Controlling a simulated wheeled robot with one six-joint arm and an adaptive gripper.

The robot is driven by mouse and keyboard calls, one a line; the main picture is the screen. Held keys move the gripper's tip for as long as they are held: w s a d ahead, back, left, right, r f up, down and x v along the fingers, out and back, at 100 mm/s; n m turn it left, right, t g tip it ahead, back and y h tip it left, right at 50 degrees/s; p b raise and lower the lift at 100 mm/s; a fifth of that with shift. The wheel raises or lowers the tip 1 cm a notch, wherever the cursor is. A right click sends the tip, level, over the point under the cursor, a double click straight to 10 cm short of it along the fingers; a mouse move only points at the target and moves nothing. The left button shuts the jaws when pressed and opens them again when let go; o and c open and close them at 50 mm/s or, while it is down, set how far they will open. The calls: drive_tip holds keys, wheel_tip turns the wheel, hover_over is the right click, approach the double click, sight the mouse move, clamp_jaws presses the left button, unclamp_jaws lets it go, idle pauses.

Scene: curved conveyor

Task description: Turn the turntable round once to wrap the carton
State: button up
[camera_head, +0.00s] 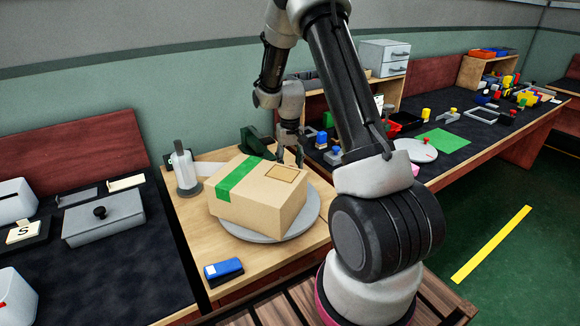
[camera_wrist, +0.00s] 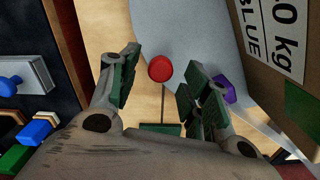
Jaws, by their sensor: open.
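A brown carton (camera_head: 262,198) with a green tape band sits on the round grey turntable (camera_head: 312,212). In the wrist view the carton (camera_wrist: 285,60) is at the upper right, with a printed label. A red knob (camera_wrist: 160,68) shows at the edge of the turntable (camera_wrist: 190,30). My gripper (camera_head: 290,155) is low behind the carton in the head view. In the wrist view my gripper (camera_wrist: 160,84) is open, with its fingers on either side of the knob and nothing held. Whether the fingertips reach down to knob height is unclear.
A film roll on a stand (camera_head: 184,168) stands left of the carton, with pale film running toward it. A blue block-shaped tool (camera_head: 223,271) lies at the bench front. A dark green object (camera_head: 256,142) stands behind the carton. A purple piece (camera_wrist: 224,89) is beside my right finger.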

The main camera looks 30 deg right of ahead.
drive_tip(key=shift+f, duration=0.9)
clamp_jaws()
drive_tip(key=shift+w+a, duration=0.1)
